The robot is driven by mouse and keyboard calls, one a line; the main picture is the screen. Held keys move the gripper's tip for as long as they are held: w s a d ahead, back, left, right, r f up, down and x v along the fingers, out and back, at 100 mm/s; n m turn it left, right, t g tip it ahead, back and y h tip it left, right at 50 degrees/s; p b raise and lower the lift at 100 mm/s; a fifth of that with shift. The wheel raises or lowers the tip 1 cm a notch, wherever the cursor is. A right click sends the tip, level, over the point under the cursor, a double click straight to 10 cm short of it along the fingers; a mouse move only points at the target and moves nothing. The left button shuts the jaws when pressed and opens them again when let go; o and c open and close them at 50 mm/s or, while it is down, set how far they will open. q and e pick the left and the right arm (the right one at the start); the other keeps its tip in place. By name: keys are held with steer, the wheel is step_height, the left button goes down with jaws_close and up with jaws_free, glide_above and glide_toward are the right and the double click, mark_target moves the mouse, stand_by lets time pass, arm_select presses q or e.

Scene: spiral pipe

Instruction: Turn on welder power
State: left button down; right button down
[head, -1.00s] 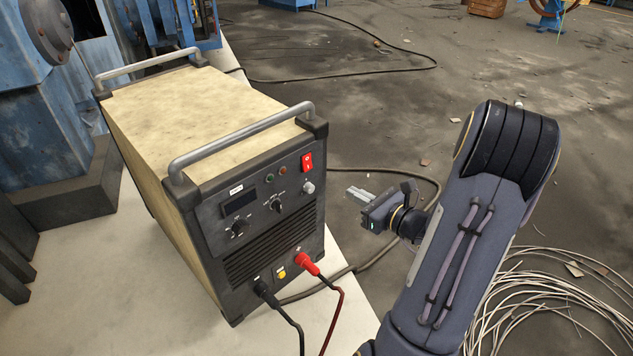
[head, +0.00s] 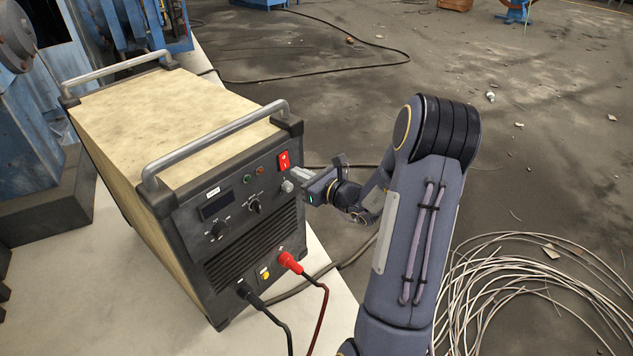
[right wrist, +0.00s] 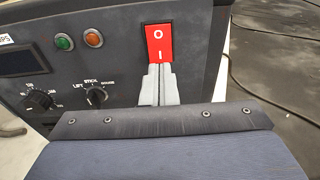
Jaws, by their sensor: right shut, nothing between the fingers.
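The welder (head: 245,225) is a box with a beige top and a black front panel. Its red rocker switch (head: 284,161) is at the panel's upper right. In the right wrist view the red switch (right wrist: 159,42) shows O at the top and I below. My right gripper (head: 297,173) comes from the right, its fingers together and empty. In the right wrist view its closed fingertips (right wrist: 159,68) overlap the switch's lower edge, below the I. I cannot tell whether they touch it. My left gripper is not in view.
The panel has a dark display (head: 216,206), dials (head: 219,230), a black plug (head: 246,291) and a red plug (head: 290,262) with cables. The welder stands on a pale surface (head: 90,290). Coiled wire (head: 500,290) lies on the floor at right.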

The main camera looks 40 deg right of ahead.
mark_target(284, 161)
steer(key=shift+w+a+f, duration=0.1)
steer(key=shift+w+f, duration=0.05)
steer(key=shift+w, duration=1.1)
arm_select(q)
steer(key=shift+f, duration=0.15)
arm_select(e)
steer(key=shift+f, duration=0.1)
